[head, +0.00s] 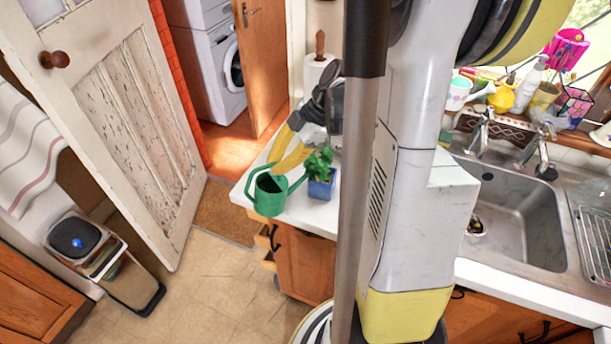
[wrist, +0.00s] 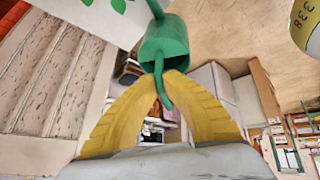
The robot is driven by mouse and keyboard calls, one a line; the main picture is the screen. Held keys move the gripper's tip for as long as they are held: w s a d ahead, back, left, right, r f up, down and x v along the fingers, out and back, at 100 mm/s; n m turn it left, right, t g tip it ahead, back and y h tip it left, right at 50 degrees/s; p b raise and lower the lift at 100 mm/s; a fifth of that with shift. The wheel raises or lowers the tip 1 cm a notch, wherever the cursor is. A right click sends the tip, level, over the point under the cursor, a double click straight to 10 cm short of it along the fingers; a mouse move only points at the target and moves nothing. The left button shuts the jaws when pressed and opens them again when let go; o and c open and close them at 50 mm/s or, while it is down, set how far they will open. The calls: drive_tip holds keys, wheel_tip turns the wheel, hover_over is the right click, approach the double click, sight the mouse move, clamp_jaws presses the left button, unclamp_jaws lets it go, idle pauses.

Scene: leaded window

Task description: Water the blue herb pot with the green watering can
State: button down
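The green watering can (head: 268,197) is at the left end of the white counter, its spout pointing right towards the plant. It also shows in the wrist view (wrist: 164,42), with its handle between my fingertips. My gripper (head: 278,166) reaches it from behind with yellow fingers; in the wrist view the fingers (wrist: 164,80) close in on the handle. The can overlaps the counter's edge; I cannot tell whether its base touches the counter. The blue herb pot (head: 321,188), with green leaves, stands upright on the counter just right of the spout.
The white counter (head: 300,208) ends just left of the can, above open floor. My own arm and column hide its middle. A paper towel roll (head: 318,70) stands behind. The sink (head: 520,205) is at right, with bottles and cups on the sill. A bin (head: 80,240) stands at lower left.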

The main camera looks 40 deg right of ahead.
drive_tip(key=shift+d+r, duration=0.1)
drive_tip(key=shift+d+r+y+b, duration=0.35)
drive_tip(key=shift+d+r+y, duration=0.1)
drive_tip(key=shift+r+y, duration=0.4)
drive_tip(key=shift+s+d+r, duration=0.1)
idle(1.0)
idle(0.8)
drive_tip(key=shift+a+f+h, duration=0.6)
drive_tip(key=shift+f+h, duration=0.05)
drive_tip(key=shift+f, duration=0.15)
drive_tip(key=shift+a+f+h, duration=0.1)
drive_tip(key=shift+f+h, duration=0.2)
drive_tip(key=shift+r, duration=0.1)
